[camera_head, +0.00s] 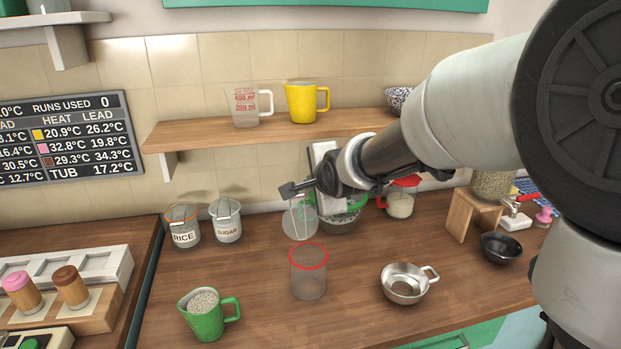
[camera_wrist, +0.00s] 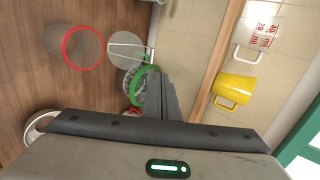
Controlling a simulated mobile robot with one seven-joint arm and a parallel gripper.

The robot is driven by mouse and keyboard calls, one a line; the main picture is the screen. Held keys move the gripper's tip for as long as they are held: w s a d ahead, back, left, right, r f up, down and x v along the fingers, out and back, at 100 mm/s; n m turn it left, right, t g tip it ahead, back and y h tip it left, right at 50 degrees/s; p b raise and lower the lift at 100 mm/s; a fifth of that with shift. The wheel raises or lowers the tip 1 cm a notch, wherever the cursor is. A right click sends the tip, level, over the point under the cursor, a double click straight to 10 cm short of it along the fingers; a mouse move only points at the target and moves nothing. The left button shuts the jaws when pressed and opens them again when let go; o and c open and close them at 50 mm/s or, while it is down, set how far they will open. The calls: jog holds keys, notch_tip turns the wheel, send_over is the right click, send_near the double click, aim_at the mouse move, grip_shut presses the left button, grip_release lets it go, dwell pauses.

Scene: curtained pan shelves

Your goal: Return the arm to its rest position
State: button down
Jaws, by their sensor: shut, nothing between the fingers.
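My arm reaches in from the right in the head view. My gripper (camera_head: 287,191) hangs in the air above the counter, in front of the back wall and below the wall shelf. Its fingers are together with nothing between them. In the wrist view the shut fingers (camera_wrist: 158,88) point up the picture, with the green-handled strainer and the counter beyond them. The gripper appears apart from every object, though it overlaps the area above the clear round lid or sieve (camera_head: 299,222) in the head view.
A wooden shelf (camera_head: 220,133) holds a clear measuring cup (camera_head: 246,108) and a yellow cup (camera_head: 301,103). On the counter stand a red-rimmed clear container (camera_head: 308,275), a green jug (camera_head: 203,318), a steel cup (camera_head: 403,287), a black bowl (camera_head: 501,247), and rice (camera_head: 184,228) and sugar (camera_head: 227,222) jars.

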jog(key=s+d+r+n+g+h, duration=0.25)
jog(key=s+d+n, duration=0.35)
jog(key=s+d, duration=0.6)
jog(key=s+d+f+n+g, duration=0.1)
jog(key=s+n, duration=0.3)
jog(key=s, duration=0.6)
jog(key=s+d+f+n+g+h, duration=0.1)
jog(key=s+d+n, duration=0.3)
jog(key=s, duration=0.6)
jog(key=shift+d+g, duration=0.2)
jog(key=shift+g, duration=0.15)
jog(key=shift+d, duration=0.1)
